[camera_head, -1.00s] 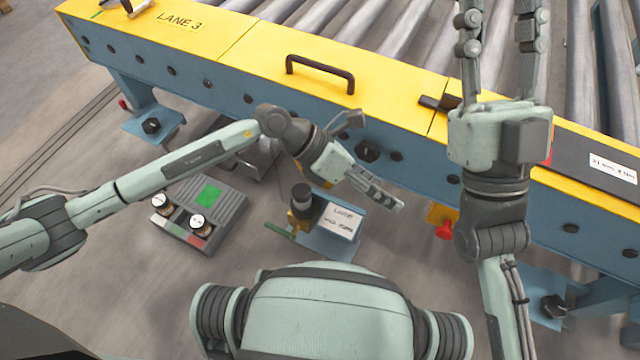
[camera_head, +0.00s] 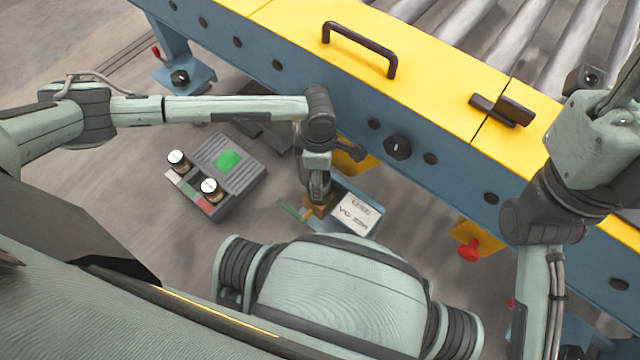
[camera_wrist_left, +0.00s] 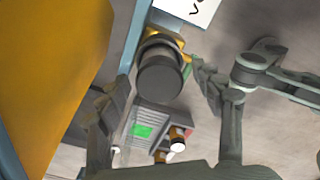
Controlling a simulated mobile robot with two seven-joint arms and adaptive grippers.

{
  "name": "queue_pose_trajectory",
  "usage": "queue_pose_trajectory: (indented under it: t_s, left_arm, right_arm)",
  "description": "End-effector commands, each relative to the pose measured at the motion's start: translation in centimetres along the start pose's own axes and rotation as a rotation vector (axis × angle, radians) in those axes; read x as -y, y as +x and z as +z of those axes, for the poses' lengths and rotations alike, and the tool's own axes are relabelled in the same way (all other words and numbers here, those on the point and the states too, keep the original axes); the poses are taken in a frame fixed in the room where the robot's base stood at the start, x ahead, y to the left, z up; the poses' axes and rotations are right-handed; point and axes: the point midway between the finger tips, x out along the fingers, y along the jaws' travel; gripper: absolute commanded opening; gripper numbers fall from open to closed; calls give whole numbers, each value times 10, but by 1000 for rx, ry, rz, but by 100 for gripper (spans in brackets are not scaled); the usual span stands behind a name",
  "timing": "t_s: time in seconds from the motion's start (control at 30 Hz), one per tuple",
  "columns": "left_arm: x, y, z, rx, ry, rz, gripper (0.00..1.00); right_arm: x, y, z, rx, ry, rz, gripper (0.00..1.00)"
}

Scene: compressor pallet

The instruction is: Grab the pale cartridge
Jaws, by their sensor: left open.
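My left gripper (camera_head: 318,192) points down over a small stand (camera_head: 330,222) with a blue plate and a white label. In the left wrist view its fingers (camera_wrist_left: 160,88) are open, one on each side of a dark cylinder (camera_wrist_left: 160,75) with a grey band. The cylinder sits on a yellow fitting; I cannot tell whether the fingers touch it. In the head view my gripper hides the cylinder.
The grey case (camera_head: 245,165) with a green panel lies on the floor left of the stand. A blue and yellow roller conveyor (camera_head: 430,85) with a dark handle (camera_head: 358,50) runs behind. A red knob (camera_head: 468,250) hangs below it. Floor left of the case is clear.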

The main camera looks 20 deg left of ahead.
Motion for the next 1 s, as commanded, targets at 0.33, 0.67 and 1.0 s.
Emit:
queue_pose_trajectory:
  t_s: [0.33, 0.67, 1.0]
  left_arm:
    - [0, 16, 2, 3, 2, -1, 65]
    - [0, 16, 2, 3, 1, -1, 24]
    - [0, 15, 2, 3, 1, 0, 13]
  right_arm:
    - [1, 2, 0, -14, -2, -16, 35]
    - [1, 2, 0, -13, -2, -16, 35]
    - [1, 2, 1, -9, -1, -15, 35]
